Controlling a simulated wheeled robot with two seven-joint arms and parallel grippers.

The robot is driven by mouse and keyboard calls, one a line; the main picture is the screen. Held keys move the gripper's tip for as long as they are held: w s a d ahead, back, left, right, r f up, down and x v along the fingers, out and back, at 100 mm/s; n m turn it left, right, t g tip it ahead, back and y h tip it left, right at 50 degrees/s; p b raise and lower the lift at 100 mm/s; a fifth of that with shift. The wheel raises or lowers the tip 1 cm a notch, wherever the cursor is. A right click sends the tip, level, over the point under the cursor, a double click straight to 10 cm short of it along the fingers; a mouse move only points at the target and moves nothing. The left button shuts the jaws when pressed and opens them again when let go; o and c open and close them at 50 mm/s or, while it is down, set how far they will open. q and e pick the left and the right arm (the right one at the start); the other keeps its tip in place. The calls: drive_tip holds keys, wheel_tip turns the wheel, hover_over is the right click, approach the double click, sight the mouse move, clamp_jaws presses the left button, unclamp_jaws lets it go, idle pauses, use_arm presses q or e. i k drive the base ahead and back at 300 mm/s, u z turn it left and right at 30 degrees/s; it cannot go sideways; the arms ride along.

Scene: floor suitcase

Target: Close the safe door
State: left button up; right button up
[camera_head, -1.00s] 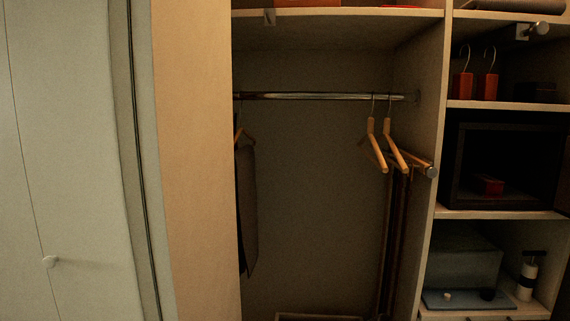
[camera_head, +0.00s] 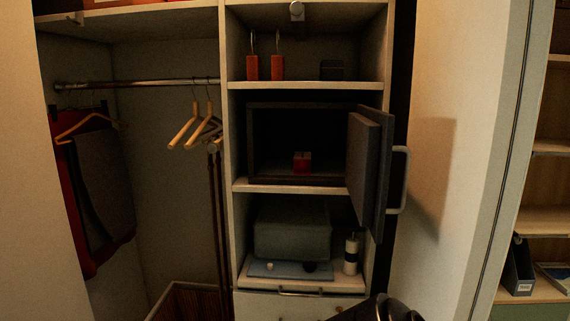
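The dark safe (camera_head: 255,145) sits on the middle shelf of the closet unit in the head view. Its thick grey door (camera_head: 369,165) is hinged on the right and stands wide open, swung out toward me. A small red box (camera_head: 302,161) lies inside the safe. A dark rounded shape, perhaps part of my arm, shows at the bottom edge right of centre. Neither gripper can be made out.
A pale handle (camera_head: 399,180) is beside the safe door's right side. Wooden hangers (camera_head: 196,128) hang from a rail on the left. A grey-green box (camera_head: 291,232) and a bottle (camera_head: 351,254) stand on the shelf below. A drawer (camera_head: 290,306) is underneath.

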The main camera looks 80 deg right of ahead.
sight(369, 147)
drive_tip(key=u, duration=0.1)
drive_tip(key=k, duration=0.85)
drive_tip(key=z, duration=2.45)
